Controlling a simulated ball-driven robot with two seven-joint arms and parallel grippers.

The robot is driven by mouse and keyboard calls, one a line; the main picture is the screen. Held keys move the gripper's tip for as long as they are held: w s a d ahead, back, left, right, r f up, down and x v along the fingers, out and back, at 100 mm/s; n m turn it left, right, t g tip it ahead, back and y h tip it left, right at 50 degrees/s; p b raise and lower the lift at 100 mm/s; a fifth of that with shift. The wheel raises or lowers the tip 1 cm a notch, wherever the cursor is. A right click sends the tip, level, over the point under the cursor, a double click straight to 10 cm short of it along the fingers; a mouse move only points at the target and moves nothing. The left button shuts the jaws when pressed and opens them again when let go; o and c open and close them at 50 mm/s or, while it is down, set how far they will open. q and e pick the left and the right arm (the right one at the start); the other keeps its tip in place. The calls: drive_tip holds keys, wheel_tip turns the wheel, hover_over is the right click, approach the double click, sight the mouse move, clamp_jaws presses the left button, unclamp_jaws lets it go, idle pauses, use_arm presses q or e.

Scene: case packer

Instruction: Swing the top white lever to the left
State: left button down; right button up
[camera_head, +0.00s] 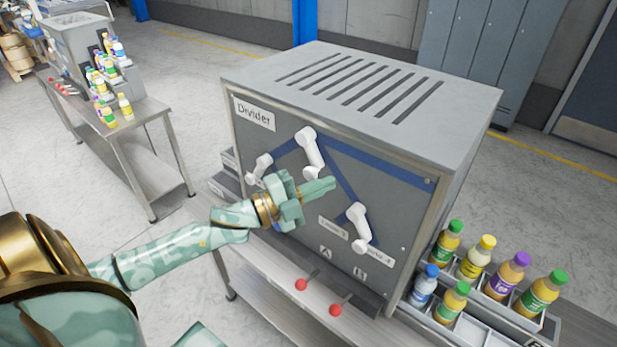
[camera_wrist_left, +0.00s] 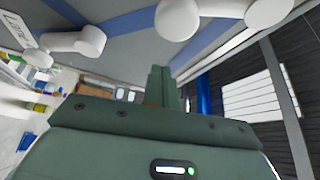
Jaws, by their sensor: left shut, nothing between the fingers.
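The grey Divider panel (camera_head: 290,215) carries three white levers. The top white lever (camera_head: 312,152) hangs from its upper pivot, its free end pointing down and slightly right. A left lever (camera_head: 260,167) tilts down-left, and a lower right lever (camera_head: 358,226) points down. My left gripper (camera_head: 328,187) is shut and empty in front of the panel, its fingertips pointing right, just below the top lever's free end; I cannot tell whether they touch. In the left wrist view the shut fingers (camera_wrist_left: 162,88) show below a large white lever (camera_wrist_left: 180,18). My right gripper is out of view.
Two red-knobbed sticks (camera_head: 301,285) stick out below the panel. Bottles (camera_head: 483,255) with coloured caps stand in trays at the right. Another steel table (camera_head: 150,110) with bottles stands at the back left. Blue stripes (camera_head: 345,175) link the levers.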

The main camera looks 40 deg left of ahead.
use_arm(q)
drive_tip(key=a, duration=0.2)
drive_tip(key=a+f, duration=0.1)
drive_tip(key=shift+w+a+f, duration=0.1)
drive_tip(key=shift+w+a, duration=0.05)
drive_tip(key=shift+w, duration=0.1)
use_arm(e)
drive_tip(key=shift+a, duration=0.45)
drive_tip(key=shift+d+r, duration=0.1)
